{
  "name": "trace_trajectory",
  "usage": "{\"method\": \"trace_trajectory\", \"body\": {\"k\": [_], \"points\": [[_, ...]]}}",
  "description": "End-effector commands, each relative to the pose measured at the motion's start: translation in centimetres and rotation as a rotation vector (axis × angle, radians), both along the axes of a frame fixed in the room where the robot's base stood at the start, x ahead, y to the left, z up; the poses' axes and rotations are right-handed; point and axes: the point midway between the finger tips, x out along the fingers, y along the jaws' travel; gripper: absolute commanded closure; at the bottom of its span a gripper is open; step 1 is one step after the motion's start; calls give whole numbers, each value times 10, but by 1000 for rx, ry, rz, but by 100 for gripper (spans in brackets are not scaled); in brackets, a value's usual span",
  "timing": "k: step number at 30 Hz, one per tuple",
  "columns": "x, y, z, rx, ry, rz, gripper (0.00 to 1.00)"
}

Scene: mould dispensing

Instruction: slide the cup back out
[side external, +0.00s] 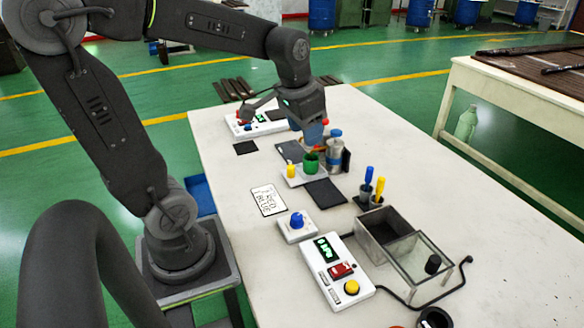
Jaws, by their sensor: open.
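A small green cup (311,163) stands upright on the pale plate (318,176) of a small station in the middle of the table. My gripper (312,137) points down just above and behind the cup, and the jaws are open. The fingertips are small and partly hidden, and I cannot tell whether they touch the cup. A silver cylinder (335,157) with a blue top stands right behind the cup. A yellow button (291,171) is at the cup's left.
Dark pads (324,192) lie around the station. A card with printed words (268,200), a blue-knob box (297,226) and a control panel (338,270) are nearer. A metal bin (382,228) with a clear box stands right.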

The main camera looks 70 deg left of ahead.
Motion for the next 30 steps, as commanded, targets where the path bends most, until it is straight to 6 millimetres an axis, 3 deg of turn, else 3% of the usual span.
{"method": "trace_trajectory", "body": {"k": [1, 6, 12, 20, 30], "points": [[11, 25, -10, -9, 48, 30, 50], [30, 94, -40, -49, 156, 81, 50], [33, 142, -66, -89, 220, 108, 50], [33, 151, -87, -99, 234, 112, 50], [32, 149, -154, -100, 236, 111, 50]]}}
